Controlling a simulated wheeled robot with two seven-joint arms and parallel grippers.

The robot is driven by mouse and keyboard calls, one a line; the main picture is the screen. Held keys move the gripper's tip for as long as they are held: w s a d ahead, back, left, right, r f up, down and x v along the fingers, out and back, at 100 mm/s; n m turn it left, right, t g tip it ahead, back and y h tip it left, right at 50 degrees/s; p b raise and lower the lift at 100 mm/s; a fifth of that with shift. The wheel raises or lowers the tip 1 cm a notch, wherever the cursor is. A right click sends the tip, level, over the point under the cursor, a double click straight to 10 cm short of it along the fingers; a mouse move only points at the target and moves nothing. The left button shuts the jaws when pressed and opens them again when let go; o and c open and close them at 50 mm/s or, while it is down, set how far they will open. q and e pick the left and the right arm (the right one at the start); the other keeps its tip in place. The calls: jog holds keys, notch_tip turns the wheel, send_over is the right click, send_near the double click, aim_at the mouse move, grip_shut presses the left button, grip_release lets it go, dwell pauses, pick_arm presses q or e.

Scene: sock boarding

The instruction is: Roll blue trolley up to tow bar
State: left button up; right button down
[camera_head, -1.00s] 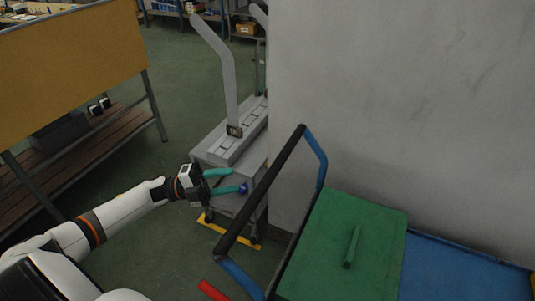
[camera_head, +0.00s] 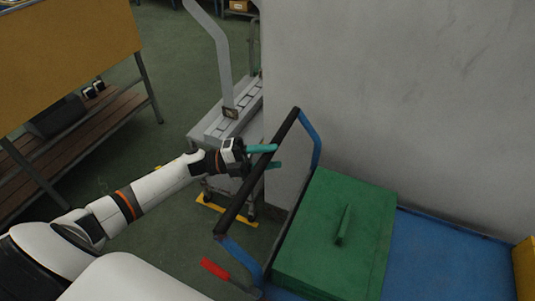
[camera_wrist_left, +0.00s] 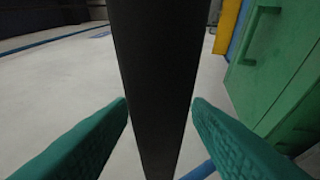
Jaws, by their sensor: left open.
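The blue trolley (camera_head: 445,257) stands at the lower right, beside the pale wall. Its push handle has blue ends and a black grip bar (camera_head: 235,203) slanting up to the right. My left gripper (camera_head: 272,155) is open at the upper part of the black bar, its teal fingers reaching across it. In the left wrist view the black bar (camera_wrist_left: 157,75) runs between the two open fingers (camera_wrist_left: 160,108), with a gap to each. The tow bar cannot be made out for certain. My right gripper is out of view.
A green lidded box (camera_head: 340,235) sits on the trolley. A red lever (camera_head: 214,268) shows near the handle's lower end. A grey wheeled stand (camera_head: 222,130) is behind the gripper, over a yellow floor mark (camera_head: 212,203). A bench (camera_head: 70,140) is at left; green floor lies between.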

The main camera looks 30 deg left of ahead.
pick_arm(q)
grip_shut()
dwell(0.3)
jog(key=shift+d, duration=0.15)
